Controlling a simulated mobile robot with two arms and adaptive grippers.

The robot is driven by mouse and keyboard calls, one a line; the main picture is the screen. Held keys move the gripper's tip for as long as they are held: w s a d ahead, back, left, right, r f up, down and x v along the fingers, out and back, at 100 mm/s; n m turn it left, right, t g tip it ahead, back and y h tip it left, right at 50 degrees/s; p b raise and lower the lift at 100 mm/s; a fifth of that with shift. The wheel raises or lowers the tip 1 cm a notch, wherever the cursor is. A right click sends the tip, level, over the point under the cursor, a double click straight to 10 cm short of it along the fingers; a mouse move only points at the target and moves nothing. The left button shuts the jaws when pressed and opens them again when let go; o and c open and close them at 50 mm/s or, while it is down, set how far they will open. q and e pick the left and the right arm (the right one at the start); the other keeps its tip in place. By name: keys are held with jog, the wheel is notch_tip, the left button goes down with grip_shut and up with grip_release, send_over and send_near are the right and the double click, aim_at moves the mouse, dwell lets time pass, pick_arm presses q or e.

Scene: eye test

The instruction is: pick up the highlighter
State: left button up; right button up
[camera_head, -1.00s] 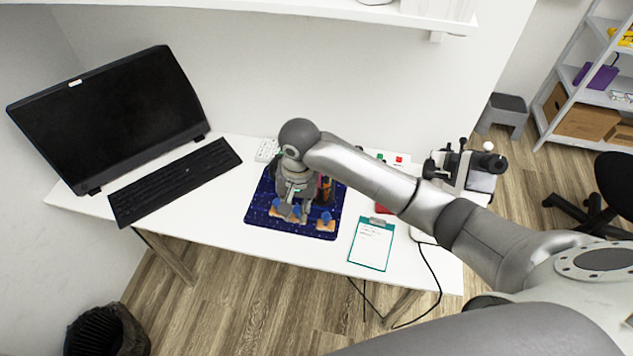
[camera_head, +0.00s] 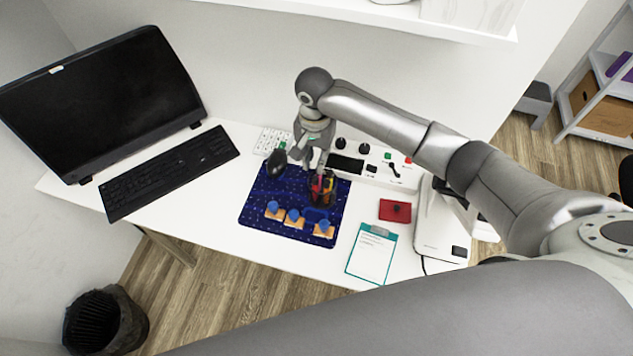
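My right gripper (camera_head: 309,158) hangs over the back part of the dark blue mat, fingers pointing down. Its fingers look apart, with nothing visible between them. A dark holder with red, yellow and orange items (camera_head: 322,188) stands on the mat just in front of and right of the fingers. I cannot make out for certain which item is the highlighter; it may be among those bright items. The gripper partly covers the area behind the holder. My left gripper is not in view.
A black mouse-like object (camera_head: 277,163) is left of the gripper. A keyboard (camera_head: 172,178), laptop-like screen (camera_head: 100,100), clipboard (camera_head: 371,258) and red item (camera_head: 395,210) share the white desk (camera_head: 215,220).

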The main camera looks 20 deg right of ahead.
aim_at(315, 178)
jog(key=shift+s+a+f, duration=0.1)
jog(key=shift+s+f, duration=0.1)
jog(key=shift+f, duration=0.7)
jog(key=shift+f+p, duration=0.45)
jog(key=shift+f, duration=0.2)
notch_tip(315, 178, down, 3)
jog(key=shift+s+f+p, duration=0.15)
jog(key=shift+f+p, duration=0.05)
jog(key=shift+p, duration=0.35)
jog(key=shift+f, duration=0.55)
grip_shut()
